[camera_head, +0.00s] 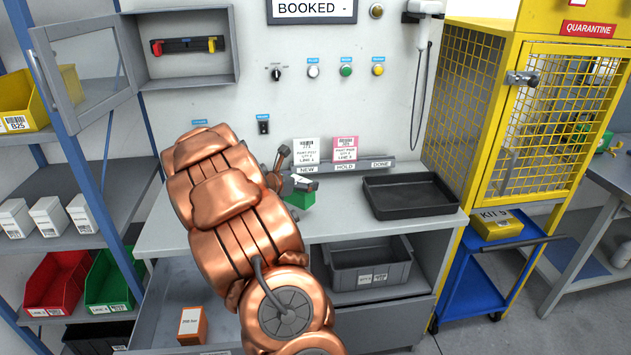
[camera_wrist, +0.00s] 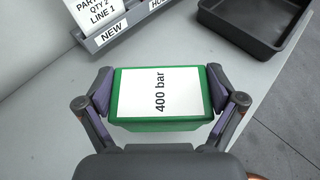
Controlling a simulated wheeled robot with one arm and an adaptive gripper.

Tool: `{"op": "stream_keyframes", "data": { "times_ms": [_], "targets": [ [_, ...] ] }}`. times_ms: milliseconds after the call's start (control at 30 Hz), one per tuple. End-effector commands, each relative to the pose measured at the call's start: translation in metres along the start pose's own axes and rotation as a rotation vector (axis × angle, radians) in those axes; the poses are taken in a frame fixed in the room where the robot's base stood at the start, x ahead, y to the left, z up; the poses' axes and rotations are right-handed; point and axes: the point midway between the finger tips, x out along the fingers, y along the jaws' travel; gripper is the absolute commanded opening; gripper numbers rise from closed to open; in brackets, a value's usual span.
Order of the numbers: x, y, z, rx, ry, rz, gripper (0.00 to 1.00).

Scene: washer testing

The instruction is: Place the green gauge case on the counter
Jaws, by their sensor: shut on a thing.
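The green gauge case (camera_wrist: 118,115) has a white top label reading "400 bar". In the wrist view my gripper (camera_wrist: 160,98) has a finger pressed on each side of the case and is shut on it. In the head view the green case (camera_head: 299,200) shows partly, below my gripper (camera_head: 298,184); my copper-coloured arm hides much around it. The case is over the grey counter (camera_head: 340,216); I cannot tell whether its base touches the surface.
A black tray (camera_head: 408,196) lies on the counter's right part. A card rack (camera_head: 345,169) marked NEW, HOLD and DONE stands at the back. Below is a grey bin (camera_head: 370,268); an open drawer at lower left holds an orange box (camera_head: 192,326). A yellow cage (camera_head: 490,110) stands right.

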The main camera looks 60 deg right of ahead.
Motion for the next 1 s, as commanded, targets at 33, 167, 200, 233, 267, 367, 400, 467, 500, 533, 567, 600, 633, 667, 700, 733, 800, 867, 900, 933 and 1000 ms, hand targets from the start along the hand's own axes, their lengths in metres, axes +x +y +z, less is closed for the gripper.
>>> {"op": "stream_keyframes", "data": {
  "times_ms": [33, 167, 200, 233, 267, 367, 400, 467, 500, 533, 567, 600, 633, 667, 700, 733, 800, 867, 900, 933, 1000],
  "targets": [
    [0.011, -0.001, 0.005, 0.002, 0.001, -0.004, 0.48],
    [0.037, -0.001, 0.015, 0.005, 0.0, -0.002, 0.48],
    [0.043, -0.001, 0.016, 0.003, 0.0, -0.002, 0.48],
    [0.048, -0.001, 0.017, 0.002, 0.0, -0.003, 0.48],
    [0.052, -0.002, 0.018, 0.002, 0.0, -0.003, 0.48],
    [0.06, -0.001, 0.02, 0.001, -0.001, -0.001, 0.48],
    [0.062, -0.001, 0.021, 0.001, -0.001, 0.0, 0.48],
    [0.064, -0.001, 0.022, 0.002, -0.001, 0.0, 0.48],
    [0.067, -0.001, 0.023, 0.002, -0.001, 0.0, 0.48],
    [0.07, -0.001, 0.024, 0.003, -0.002, 0.0, 0.48],
    [0.073, -0.001, 0.026, 0.003, -0.002, -0.001, 0.48],
    [0.075, -0.001, 0.02, 0.001, 0.0, -0.001, 0.48],
    [0.076, -0.001, 0.015, 0.0, 0.0, -0.001, 0.48],
    [0.078, -0.001, 0.01, -0.003, 0.001, 0.0, 0.48],
    [0.08, -0.001, 0.004, -0.003, 0.002, -0.001, 0.48],
    [0.081, -0.001, 0.001, -0.003, 0.002, -0.001, 0.48],
    [0.084, -0.001, -0.005, -0.002, 0.002, 0.0, 0.48],
    [0.085, -0.001, -0.007, 0.0, 0.001, 0.0, 0.48],
    [0.085, -0.001, -0.009, 0.0, 0.0, 0.001, 0.48],
    [0.086, 0.0, -0.009, 0.0, 0.0, 0.002, 0.48],
    [0.086, 0.0, -0.009, 0.001, -0.001, 0.002, 0.48]
  ]
}}
